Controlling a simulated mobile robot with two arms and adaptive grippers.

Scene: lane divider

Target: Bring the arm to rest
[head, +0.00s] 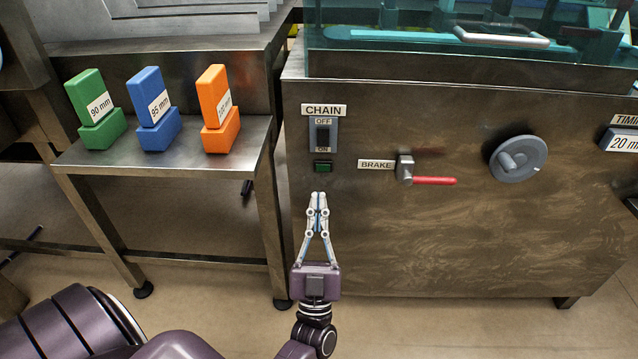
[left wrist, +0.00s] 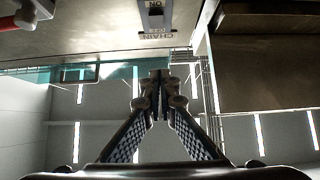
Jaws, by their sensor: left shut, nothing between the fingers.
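My left gripper (head: 318,200) is shut and empty. In the head view it points up and away, in front of the metal machine cabinet, a little below the small green indicator (head: 323,167) and the CHAIN switch (head: 322,134). In the left wrist view its fingertips (left wrist: 159,80) meet, and the CHAIN switch (left wrist: 155,12) shows upside down above them. I see no contact with the panel, though the exact gap is hard to tell. My right gripper is not in view.
A brake lever with a red handle (head: 434,181) and a grey hand knob (head: 518,158) are on the panel at right. A metal side table (head: 190,158) at left bears green (head: 102,128), blue (head: 160,133) and orange (head: 220,135) blocks. Open floor lies below.

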